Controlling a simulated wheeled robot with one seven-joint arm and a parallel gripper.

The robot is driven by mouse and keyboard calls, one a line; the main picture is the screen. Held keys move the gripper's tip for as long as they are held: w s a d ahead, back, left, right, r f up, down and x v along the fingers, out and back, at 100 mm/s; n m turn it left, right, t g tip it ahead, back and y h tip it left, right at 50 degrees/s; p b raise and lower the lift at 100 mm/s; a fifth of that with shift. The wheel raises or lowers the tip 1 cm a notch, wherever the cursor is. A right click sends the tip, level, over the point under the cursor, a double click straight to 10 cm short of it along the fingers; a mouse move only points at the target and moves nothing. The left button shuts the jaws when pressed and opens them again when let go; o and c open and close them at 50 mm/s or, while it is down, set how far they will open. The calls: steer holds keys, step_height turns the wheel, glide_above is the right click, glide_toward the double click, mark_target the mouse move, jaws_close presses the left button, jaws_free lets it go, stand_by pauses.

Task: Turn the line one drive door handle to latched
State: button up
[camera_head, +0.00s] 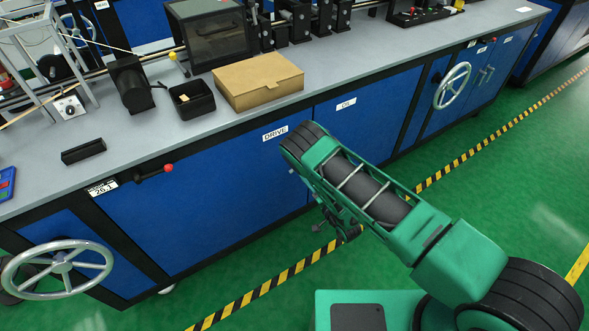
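The blue door labelled DRIVE (230,190) is on the front of the bench and looks closed. A small pale piece (291,171) shows near its right edge, just left of my arm; it may be part of the handle, but its position cannot be read. My arm reaches from the lower right toward this edge and covers much of that area. My gripper (335,228) is low under the arm's far end, dark and partly hidden, in front of the door's right side. Its fingers are not clear, and I see nothing held.
The door labelled OIL (365,110) is to the right. A handwheel (62,262) sticks out at the lower left and another handwheel (452,86) at the right. A red-knobbed lever (155,172) juts from the bench edge. The green floor (480,190) in front is clear.

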steer(key=x, duration=0.7)
steer(key=shift+w, duration=0.1)
jaws_close()
steer(key=shift+a, duration=0.3)
